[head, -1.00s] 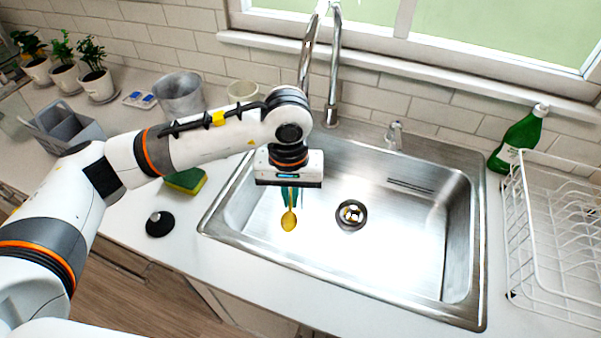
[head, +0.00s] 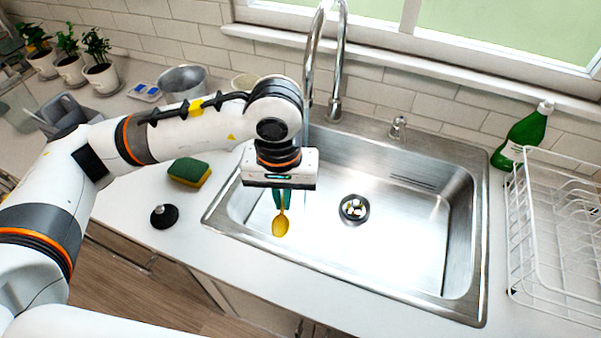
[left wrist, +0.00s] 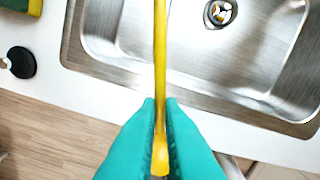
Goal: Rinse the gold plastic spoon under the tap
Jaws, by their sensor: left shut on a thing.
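The gold plastic spoon (head: 280,226) hangs bowl down below my left gripper (head: 281,200), over the left part of the sink (head: 340,277). My left gripper is shut on the spoon's handle. In the left wrist view the yellow handle (left wrist: 160,60) runs between the teal fingers (left wrist: 160,125). The tap (head: 335,70) is a tall curved chrome spout behind the sink, behind and to the right of my gripper. A thin bluish streak shows below the spout, partly hidden by my arm; I cannot tell whether it is water. My right gripper is not in view.
A green and yellow sponge (head: 189,172) and a black round stopper (head: 164,216) lie left of the sink. A white dish rack (head: 560,230) and a green bottle (head: 524,134) stand at the right. A metal bucket (head: 183,80) and potted plants (head: 102,72) stand at the back left.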

